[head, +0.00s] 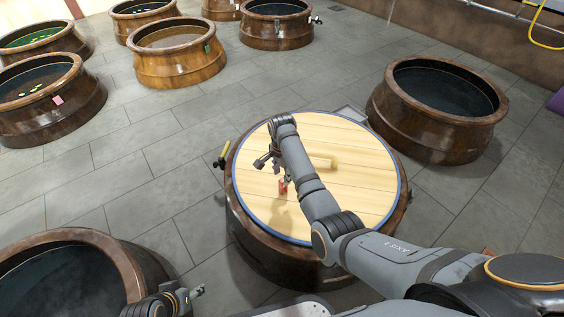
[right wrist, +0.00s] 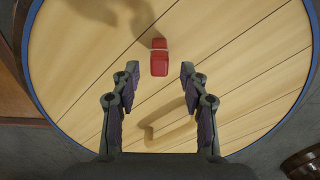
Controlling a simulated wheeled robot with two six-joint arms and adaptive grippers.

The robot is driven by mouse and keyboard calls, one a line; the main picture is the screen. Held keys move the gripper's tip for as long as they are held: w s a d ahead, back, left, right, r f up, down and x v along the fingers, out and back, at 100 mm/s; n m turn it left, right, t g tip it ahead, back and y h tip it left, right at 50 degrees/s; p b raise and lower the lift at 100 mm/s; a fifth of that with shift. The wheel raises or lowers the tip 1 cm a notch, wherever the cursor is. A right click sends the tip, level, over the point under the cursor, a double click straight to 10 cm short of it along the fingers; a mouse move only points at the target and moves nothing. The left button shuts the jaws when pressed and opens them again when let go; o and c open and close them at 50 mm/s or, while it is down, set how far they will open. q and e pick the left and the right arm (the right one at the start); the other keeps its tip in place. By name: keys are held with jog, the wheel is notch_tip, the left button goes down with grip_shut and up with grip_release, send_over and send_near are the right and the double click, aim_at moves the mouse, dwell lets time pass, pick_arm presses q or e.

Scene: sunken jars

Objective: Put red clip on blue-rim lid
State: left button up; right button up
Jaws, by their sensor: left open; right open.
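The blue-rim lid (head: 345,205) is a round pale wooden disc covering a brown jar at the centre; it also fills most of the right wrist view (right wrist: 255,60). The red clip (head: 283,187) is on the lid's planks, left of its wooden handle (head: 325,163). In the right wrist view the red clip (right wrist: 159,62) shows just beyond and between my right fingertips, apart from them. My right gripper (head: 268,160) is open and empty above the lid; its fingers (right wrist: 157,72) show clearly. My left gripper (head: 198,291) is at the lower left, open and empty, partly cut off.
A yellow-and-black clip (head: 221,156) is at the lidded jar's left edge. An open jar (head: 430,130) stands right, another (head: 135,265) lower left beside my left gripper. Several jars stand at the back left, one with a pink clip (head: 57,100). Grey floor between them is clear.

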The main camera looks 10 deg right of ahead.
pick_arm(q)
jog(key=shift+s+a+r+g+p, duration=0.1)
jog(key=shift+a+r+g+p, duration=0.15)
jog(key=shift+r, duration=0.2)
jog(key=shift+s+a+r+g+p, duration=0.1)
jog(key=shift+r+g+p, duration=0.15)
jog(key=shift+r, duration=0.15)
pick_arm(e)
jog(key=shift+r, duration=2)
